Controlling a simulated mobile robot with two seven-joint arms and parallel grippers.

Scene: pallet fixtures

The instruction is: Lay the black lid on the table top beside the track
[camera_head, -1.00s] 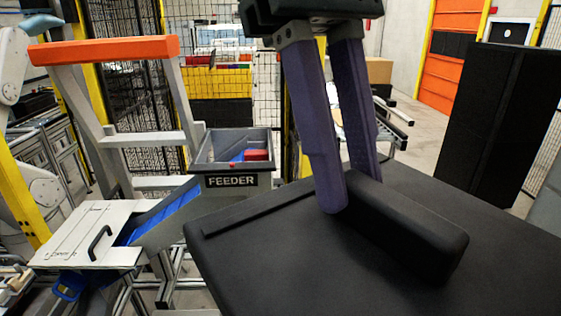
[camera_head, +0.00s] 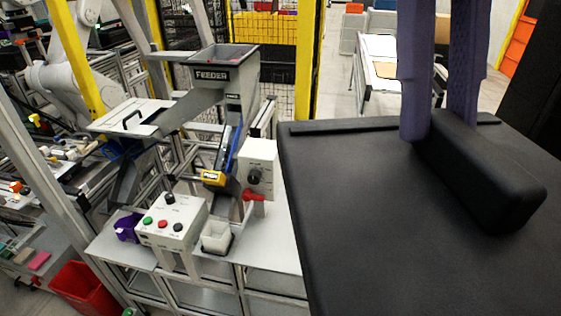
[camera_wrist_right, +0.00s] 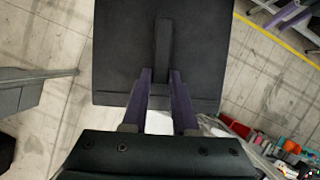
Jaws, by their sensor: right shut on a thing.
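The black lid (camera_head: 390,240) is a large flat slab with a thick bar handle (camera_head: 490,185), filling the right of the head view. My right gripper (camera_head: 440,128), with purple fingers, is shut on that handle and holds the lid up. The right wrist view also shows the lid (camera_wrist_right: 120,60) with its handle between the fingers (camera_wrist_right: 161,75). A light grey table top (camera_head: 262,255) lies left of the lid in the head view, partly hidden by it. A sloping blue-edged track (camera_head: 229,150) with a yellow end piece runs down to it. My left gripper is out of view.
On the table top stand a button box (camera_head: 170,225), a white cup (camera_head: 216,236), a purple bin (camera_head: 127,228) and a grey box with a black knob (camera_head: 256,168). A FEEDER hopper (camera_head: 222,70) stands behind. A red crate (camera_head: 85,288) is on the floor at lower left.

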